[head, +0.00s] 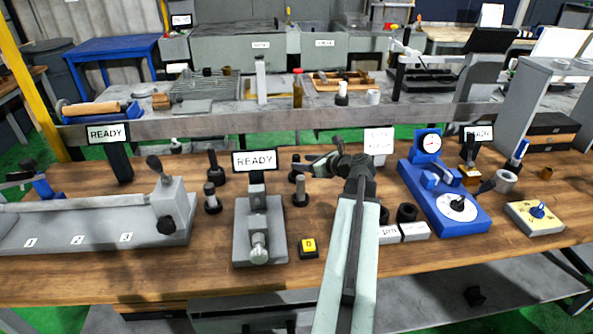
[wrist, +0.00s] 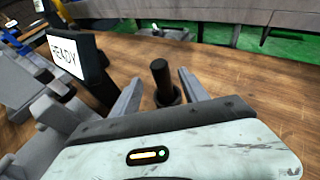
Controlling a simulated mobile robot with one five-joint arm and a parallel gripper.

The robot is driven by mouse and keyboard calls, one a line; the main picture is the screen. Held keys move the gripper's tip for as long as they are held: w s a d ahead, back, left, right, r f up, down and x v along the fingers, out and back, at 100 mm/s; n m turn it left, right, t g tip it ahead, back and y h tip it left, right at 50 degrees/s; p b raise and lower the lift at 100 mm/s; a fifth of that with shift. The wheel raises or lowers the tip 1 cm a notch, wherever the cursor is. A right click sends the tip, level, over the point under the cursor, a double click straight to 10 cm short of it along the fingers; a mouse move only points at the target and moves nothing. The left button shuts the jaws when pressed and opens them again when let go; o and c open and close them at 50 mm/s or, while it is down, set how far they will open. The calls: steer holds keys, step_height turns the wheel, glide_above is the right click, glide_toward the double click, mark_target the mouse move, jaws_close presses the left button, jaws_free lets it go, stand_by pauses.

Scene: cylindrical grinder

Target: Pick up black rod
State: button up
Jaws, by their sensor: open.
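A black rod (wrist: 161,78) stands upright on a wider dark round base in the wrist view. My gripper (wrist: 162,74) is open, with one finger on each side of the rod and visible space beside it. In the head view my gripper (head: 303,167) reaches left above the bench, just right of the READY sign. A dark rod (head: 300,188) on a round base stands close by it there. I cannot tell surely which head-view rod is between the fingers.
The READY sign (head: 255,161) stands on a grey fixture (head: 259,225) close left of my gripper; the sign also shows in the wrist view (wrist: 66,59). A yellow-topped button box (head: 309,247) sits in front. A blue dial device (head: 445,195) is at right. Wood (wrist: 240,95) is clear right of the rod.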

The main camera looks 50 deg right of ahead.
mark_target(299, 160)
steer(key=b+x, duration=0.1)
steer(key=x, duration=0.4)
steer(key=shift+d+b, duration=0.15)
steer(key=shift+b, duration=0.2)
steer(key=shift+r, duration=0.15)
jaws_close()
stand_by(0.8)
